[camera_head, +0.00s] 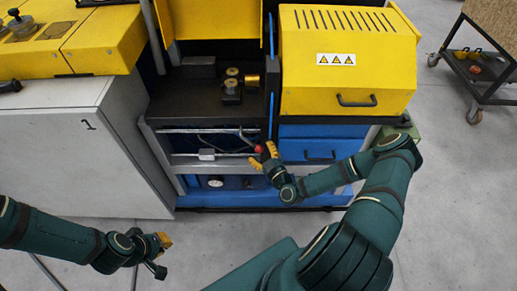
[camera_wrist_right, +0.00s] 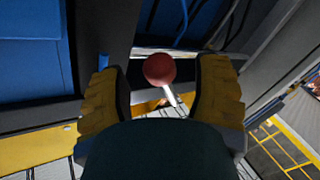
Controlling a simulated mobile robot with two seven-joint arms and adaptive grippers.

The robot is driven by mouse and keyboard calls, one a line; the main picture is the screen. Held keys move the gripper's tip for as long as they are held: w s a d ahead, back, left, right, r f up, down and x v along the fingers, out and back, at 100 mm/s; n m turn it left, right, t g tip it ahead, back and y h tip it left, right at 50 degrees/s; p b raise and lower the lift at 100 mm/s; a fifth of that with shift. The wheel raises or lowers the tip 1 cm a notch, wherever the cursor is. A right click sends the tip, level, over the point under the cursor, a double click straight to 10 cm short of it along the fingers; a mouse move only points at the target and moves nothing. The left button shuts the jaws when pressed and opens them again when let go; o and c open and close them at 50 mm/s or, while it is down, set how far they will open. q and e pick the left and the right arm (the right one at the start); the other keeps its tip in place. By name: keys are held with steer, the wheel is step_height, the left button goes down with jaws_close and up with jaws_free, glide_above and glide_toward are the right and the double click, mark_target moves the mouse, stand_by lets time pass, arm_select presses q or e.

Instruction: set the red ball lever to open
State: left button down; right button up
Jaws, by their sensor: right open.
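The red ball lever (camera_head: 259,148) is on the front of the blue and black machine, below its dark work surface. In the right wrist view the red ball (camera_wrist_right: 159,68) sits on a thin pale rod that slants down to the right. My right gripper (camera_head: 262,158) is at the lever. Its two yellow fingers (camera_wrist_right: 160,95) are open, with the ball between them and a gap on each side. My left gripper (camera_head: 162,247) hangs low at the left, over the floor and away from the machine; whether its fingers are apart is too small to tell.
A yellow hood (camera_head: 345,60) with a black handle stands above blue drawers at the right of the lever. A white cabinet (camera_head: 100,150) marked 1 stands at the left. A cart (camera_head: 480,65) is at the far right. The grey floor in front is clear.

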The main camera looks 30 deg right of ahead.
steer(key=shift+w, duration=1)
jaws_close()
